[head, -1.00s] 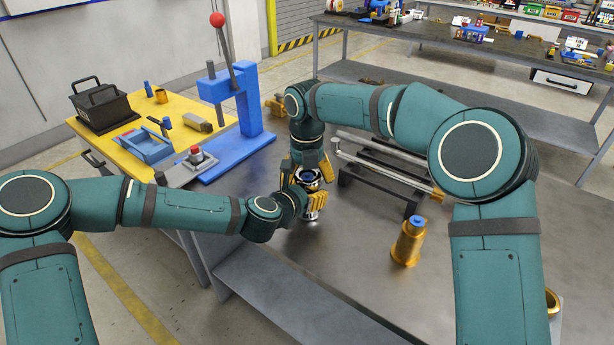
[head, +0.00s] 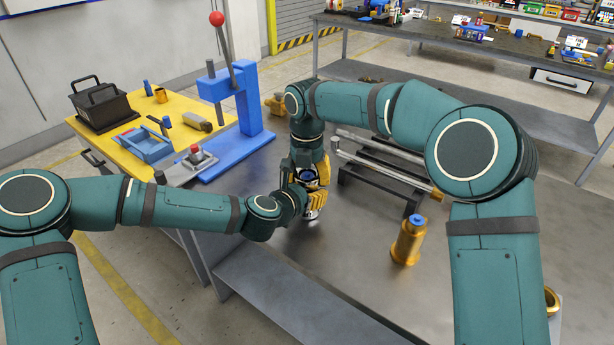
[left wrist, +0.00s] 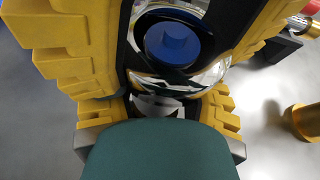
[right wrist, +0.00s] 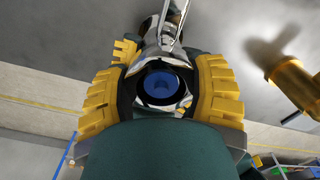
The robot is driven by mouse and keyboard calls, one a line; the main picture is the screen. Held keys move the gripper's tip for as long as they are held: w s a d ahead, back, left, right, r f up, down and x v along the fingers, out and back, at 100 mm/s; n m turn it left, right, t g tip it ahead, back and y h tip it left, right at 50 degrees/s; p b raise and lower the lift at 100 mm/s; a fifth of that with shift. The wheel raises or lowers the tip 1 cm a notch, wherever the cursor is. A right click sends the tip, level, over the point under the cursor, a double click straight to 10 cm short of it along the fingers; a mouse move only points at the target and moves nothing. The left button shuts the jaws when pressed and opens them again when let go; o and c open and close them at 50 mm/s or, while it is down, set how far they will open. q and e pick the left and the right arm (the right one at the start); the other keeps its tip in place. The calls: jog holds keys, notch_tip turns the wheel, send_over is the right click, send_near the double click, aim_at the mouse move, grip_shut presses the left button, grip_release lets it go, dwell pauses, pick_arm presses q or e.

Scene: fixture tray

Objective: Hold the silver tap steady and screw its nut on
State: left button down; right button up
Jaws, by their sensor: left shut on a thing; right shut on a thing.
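The silver tap (head: 312,214) stands near the middle of the steel table, with a blue core (head: 308,176) in a dark ring at its top. My left gripper (left wrist: 158,108) is shut on the tap's body from the left. My right gripper (head: 308,172) comes from above and behind and is shut around the shiny silver nut (left wrist: 207,72) at the top. In the right wrist view the blue core (right wrist: 162,86) lies between the yellow fingers, and the silver body (right wrist: 163,42) shows beyond. The fingers hide much of the nut; its seating on the thread cannot be told.
A brass fitting with a blue top (head: 408,242) stands to the right. A black rack with metal bars (head: 380,170) is behind it.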

jog(key=o, duration=1.3)
jog(key=shift+r, duration=2.25)
jog(key=shift+r, duration=0.1)
jog(key=shift+r+n, duration=1.6)
jog(key=shift+r, duration=0.15)
jog(key=shift+f, duration=0.1)
